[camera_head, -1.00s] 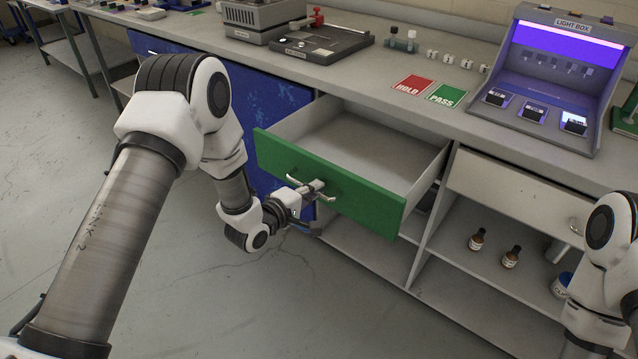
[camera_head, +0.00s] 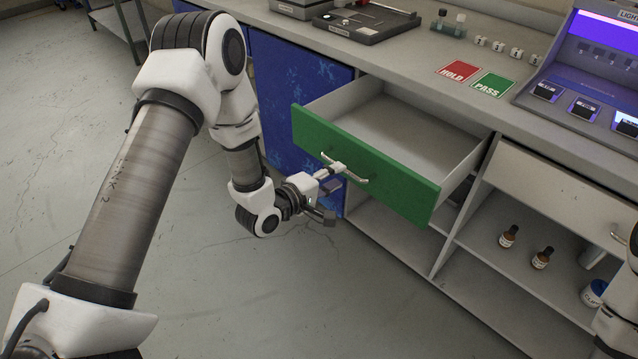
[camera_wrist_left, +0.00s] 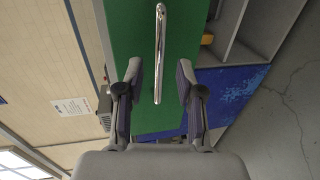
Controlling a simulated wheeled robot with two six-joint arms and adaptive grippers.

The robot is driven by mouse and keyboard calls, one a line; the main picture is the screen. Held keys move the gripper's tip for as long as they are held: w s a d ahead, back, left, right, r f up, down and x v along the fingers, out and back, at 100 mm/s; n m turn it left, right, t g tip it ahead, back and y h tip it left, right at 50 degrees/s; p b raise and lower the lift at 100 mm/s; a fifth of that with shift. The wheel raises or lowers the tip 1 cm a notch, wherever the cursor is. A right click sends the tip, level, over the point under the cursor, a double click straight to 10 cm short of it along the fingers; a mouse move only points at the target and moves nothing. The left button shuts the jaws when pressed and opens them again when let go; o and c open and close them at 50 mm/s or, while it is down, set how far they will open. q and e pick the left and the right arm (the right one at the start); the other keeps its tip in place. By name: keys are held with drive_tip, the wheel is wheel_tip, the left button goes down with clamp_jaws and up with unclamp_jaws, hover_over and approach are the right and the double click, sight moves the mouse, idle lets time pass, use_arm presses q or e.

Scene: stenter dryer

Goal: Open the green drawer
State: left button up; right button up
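The green drawer (camera_head: 395,185) stands pulled out of the bench, with its pale empty inside showing. Its metal bar handle (camera_head: 358,181) is on the green front. My left gripper (camera_head: 335,190) is at the left part of this handle. In the left wrist view, my left gripper (camera_wrist_left: 158,85) is open. The handle (camera_wrist_left: 159,55) lies between its spread fingers, with a gap on both sides. The green front (camera_wrist_left: 185,40) fills the space behind it. My right arm shows only partly at the right edge, and its gripper is out of view.
A blue cabinet panel (camera_head: 300,85) stands left of the drawer. Brown bottles (camera_head: 542,258) stand on the lower shelf. The floor in front is clear.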

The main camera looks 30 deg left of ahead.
use_arm(q)
drive_tip(key=v, duration=0.7)
drive_tip(key=shift+s, duration=0.1)
drive_tip(key=s+d+f+m+g+y+p, duration=0.2)
drive_tip(key=s+d+f+m+g+p, duration=0.25)
drive_tip(key=s+f+g+p, duration=0.5)
drive_tip(key=s+a+f+m+g+y, duration=0.1)
drive_tip(key=s+m, duration=0.3)
drive_tip(key=s, duration=0.5)
drive_tip(key=s+a+f+m+g+y+b, duration=0.1)
drive_tip(key=s+a+f+m+g+y, duration=0.1)
drive_tip(key=s, duration=0.7)
wheel_tip(320, 180, down, 2)
drive_tip(key=a+m+g, duration=0.1)
drive_tip(key=m+g, duration=0.1)
drive_tip(key=m, duration=0.1)
drive_tip(key=shift+s+f, duration=0.2)
drive_tip(key=shift+f, duration=0.05)
